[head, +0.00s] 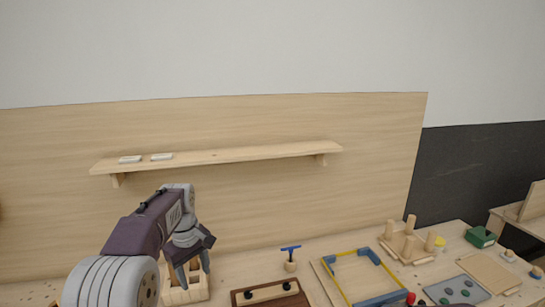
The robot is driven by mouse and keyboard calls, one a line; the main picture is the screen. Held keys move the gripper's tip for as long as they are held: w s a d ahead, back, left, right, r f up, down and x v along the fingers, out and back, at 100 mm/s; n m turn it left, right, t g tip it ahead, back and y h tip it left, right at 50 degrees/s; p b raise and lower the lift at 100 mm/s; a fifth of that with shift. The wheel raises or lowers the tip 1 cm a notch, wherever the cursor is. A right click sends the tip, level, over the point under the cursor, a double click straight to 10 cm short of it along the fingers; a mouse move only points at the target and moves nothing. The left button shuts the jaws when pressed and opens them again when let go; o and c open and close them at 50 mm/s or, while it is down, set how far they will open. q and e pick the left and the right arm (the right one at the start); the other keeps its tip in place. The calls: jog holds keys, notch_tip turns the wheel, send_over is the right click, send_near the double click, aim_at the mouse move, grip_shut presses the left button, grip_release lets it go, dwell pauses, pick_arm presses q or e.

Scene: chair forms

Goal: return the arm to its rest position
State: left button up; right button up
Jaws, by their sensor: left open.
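My left arm comes in from the lower left of the head view. Its gripper (191,277) points down, open, over a light wooden block rack (186,296) on the bench. The gripper's fingers overlap part of the rack in the picture, and I cannot tell whether they touch it. I see nothing between the fingers. My right gripper is not in view.
A wall shelf (240,155) with two small pale pieces runs behind the arm. On the bench stand a dark wooden tray (243,300), a blue-handled tool (290,257), a yellow and blue frame (338,280), a pegged board (400,255) and a green box (480,237).

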pick_arm(q)
jog(key=s+d+f+m+b, duration=0.1)
jog(key=s+f+m, duration=0.3)
jog(key=s+f, duration=0.4)
jog(key=s+d+f+m+b, duration=0.1)
jog(key=s+f+m, duration=0.4)
jog(key=s, duration=0.8)
notch_tip(320, 180, down, 3)
jog(key=shift+s+d+f+m+b, duration=0.1)
jog(key=shift+s+d+m+b, duration=0.2)
jog(key=shift+s+d+b, duration=0.1)
jog(key=shift+s, duration=0.1)
